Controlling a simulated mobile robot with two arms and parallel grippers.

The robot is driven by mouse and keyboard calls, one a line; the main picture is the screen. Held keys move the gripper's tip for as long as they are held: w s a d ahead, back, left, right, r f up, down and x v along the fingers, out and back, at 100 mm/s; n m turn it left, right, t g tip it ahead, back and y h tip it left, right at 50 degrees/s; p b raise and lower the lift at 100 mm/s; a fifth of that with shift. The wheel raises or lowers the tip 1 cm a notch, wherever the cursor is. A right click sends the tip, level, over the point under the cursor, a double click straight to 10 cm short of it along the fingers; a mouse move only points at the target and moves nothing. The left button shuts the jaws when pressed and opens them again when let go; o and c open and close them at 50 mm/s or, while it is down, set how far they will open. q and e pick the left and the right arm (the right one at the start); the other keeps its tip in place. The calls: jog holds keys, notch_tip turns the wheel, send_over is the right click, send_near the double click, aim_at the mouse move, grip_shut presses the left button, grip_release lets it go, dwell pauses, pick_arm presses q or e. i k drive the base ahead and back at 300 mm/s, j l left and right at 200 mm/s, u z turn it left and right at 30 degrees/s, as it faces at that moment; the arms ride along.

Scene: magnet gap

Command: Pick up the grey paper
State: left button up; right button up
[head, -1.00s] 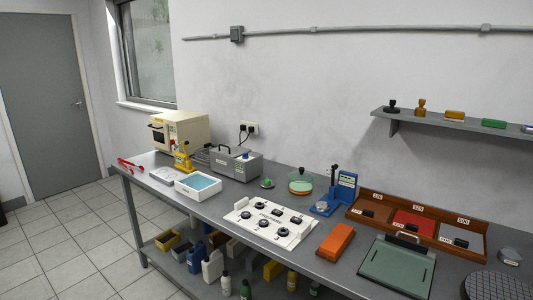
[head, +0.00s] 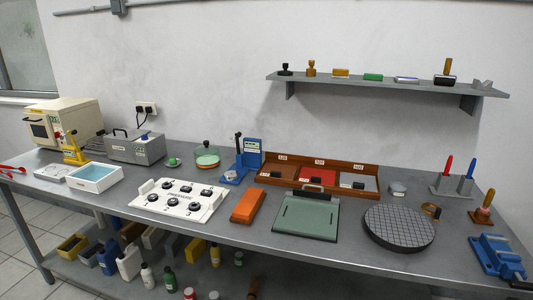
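The grey paper (head: 369,184) lies in the right compartment of a brown wooden tray (head: 300,161) towards the back of the bench. A small dark block sits on the paper and hides part of it. A red sheet (head: 318,171) lies in the middle compartment and a brown one (head: 277,171) in the left, each also with a dark block on it. The tray's back wall carries a number label over each compartment. Neither of my grippers shows in the head view.
In front of the tray are a green board (head: 306,217) with a handle and an orange block (head: 248,206). A round gridded plate (head: 399,227) and a small grey container (head: 397,188) stand to the right, a blue press (head: 248,155) to the left. A shelf (head: 400,86) hangs above.

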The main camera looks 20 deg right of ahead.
aim_at(349, 181)
jog(key=z, duration=1.3)
